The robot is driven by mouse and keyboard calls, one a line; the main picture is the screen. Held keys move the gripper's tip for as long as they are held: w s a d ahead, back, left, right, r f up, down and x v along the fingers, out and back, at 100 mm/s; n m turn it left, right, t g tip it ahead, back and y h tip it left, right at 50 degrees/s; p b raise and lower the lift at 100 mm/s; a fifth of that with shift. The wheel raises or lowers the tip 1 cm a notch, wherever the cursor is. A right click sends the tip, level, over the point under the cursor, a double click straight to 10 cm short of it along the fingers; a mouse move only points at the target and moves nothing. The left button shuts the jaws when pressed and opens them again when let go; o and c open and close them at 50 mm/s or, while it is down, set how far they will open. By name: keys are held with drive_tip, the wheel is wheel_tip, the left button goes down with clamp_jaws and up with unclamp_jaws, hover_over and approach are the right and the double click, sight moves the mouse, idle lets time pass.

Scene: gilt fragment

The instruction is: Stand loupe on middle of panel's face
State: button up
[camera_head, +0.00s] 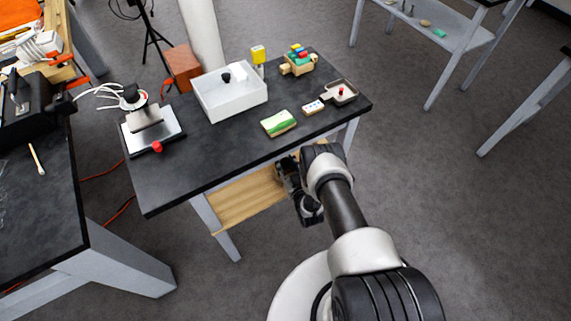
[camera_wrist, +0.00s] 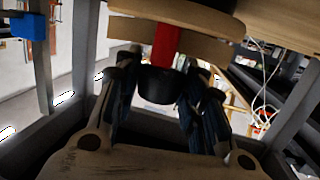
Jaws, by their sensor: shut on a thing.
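My gripper (camera_wrist: 158,88) is shut on a dark, cup-shaped thing, apparently the loupe (camera_wrist: 157,86), held between the two fingertips in the wrist view. A red piece and pale wooden round discs show right above it; I cannot tell whether they belong to it. In the head view my gripper (camera_head: 290,178) is beside the near right edge of the black table, below its top, and what it holds cannot be made out. A small green and white slab with a wooden edge, perhaps the panel (camera_head: 278,123), lies flat on the table top, apart from my gripper.
The black table (camera_head: 190,175) also bears a white open box (camera_head: 230,92), a stand on a metal plate (camera_head: 152,130), a small pale block (camera_head: 312,107), a grey tray (camera_head: 338,93) and a toy vehicle (camera_head: 298,62). A wooden shelf (camera_head: 245,198) lies below. The table's front left is bare.

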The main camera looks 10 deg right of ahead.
drive_tip(key=shift+f, duration=0.1)
drive_tip(key=o, duration=1)
drive_tip(key=shift+f, duration=0.1)
drive_tip(key=shift+c, duration=0.2)
drive_tip(key=shift+r, duration=0.2)
drive_tip(key=p+v, duration=0.4)
drive_tip(key=v, duration=0.8)
drive_tip(key=shift+s+f, duration=0.1)
drive_tip(key=shift+f, duration=0.1)
